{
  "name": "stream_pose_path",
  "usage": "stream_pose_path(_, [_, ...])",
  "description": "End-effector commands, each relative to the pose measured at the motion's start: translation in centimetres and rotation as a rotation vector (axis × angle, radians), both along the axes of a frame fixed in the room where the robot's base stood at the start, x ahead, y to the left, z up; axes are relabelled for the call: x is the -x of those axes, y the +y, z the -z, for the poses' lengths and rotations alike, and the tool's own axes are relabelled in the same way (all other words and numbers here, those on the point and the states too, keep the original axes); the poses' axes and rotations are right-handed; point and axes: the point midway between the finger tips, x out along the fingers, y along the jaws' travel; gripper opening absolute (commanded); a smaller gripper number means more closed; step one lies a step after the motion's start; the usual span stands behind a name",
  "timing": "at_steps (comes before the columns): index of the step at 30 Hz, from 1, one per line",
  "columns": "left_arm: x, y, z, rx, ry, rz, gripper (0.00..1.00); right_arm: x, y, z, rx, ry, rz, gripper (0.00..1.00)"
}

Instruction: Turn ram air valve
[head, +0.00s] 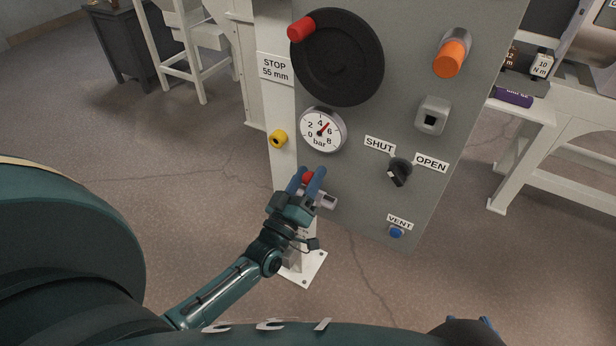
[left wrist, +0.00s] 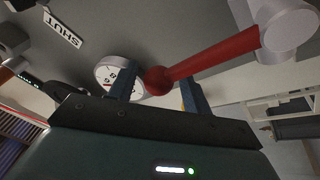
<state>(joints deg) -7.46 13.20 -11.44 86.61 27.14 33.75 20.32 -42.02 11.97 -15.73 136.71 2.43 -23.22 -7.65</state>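A lever with a red rod and ball end (left wrist: 215,55) runs from a grey hub (left wrist: 288,30) low on the grey panel. In the head view its red end (head: 308,178) shows between my fingers, with a grey part (head: 327,200) beside them. My left gripper (head: 309,178) has its blue fingers apart. In the left wrist view the ball sits between the fingers (left wrist: 159,88), with a gap visible on each side. A black knob (head: 399,171) sits between the SHUT and OPEN labels, clear of my gripper. My right gripper barely shows at the bottom edge (head: 484,324).
The panel (head: 365,225) also carries a black handwheel (head: 340,60), a bar gauge (head: 323,130), an orange handle (head: 451,58) and a blue VENT button (head: 396,232). A yellow button (head: 278,139) sits on the white post. Open floor lies around the post's foot.

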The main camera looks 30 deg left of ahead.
Motion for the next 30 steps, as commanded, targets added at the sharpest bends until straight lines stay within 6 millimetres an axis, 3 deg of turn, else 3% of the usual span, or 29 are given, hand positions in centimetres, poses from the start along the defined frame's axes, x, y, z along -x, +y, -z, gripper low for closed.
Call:
stream_pose_path(6, [0.1,0.0,0.0,-0.001,0.0,0.001,0.49,0.0,0.0,0.0,0.0,0.001,0.0,0.36])
stream_pose_path(10, [1.2,0.0,0.4,-0.001,0.002,0.001,0.49,0.0,0.0,-0.2,-0.001,0.001,0.002,0.36])
stream_pose_path(24, [10.3,0.3,3.6,0.0,0.003,0.001,0.49,-0.1,-0.3,-1.0,-0.019,-0.008,0.015,0.36])
stream_pose_path(30, [12.2,0.3,4.3,-0.001,0.001,0.0,0.49,0.0,-0.4,-0.9,-0.019,-0.004,0.017,0.36])
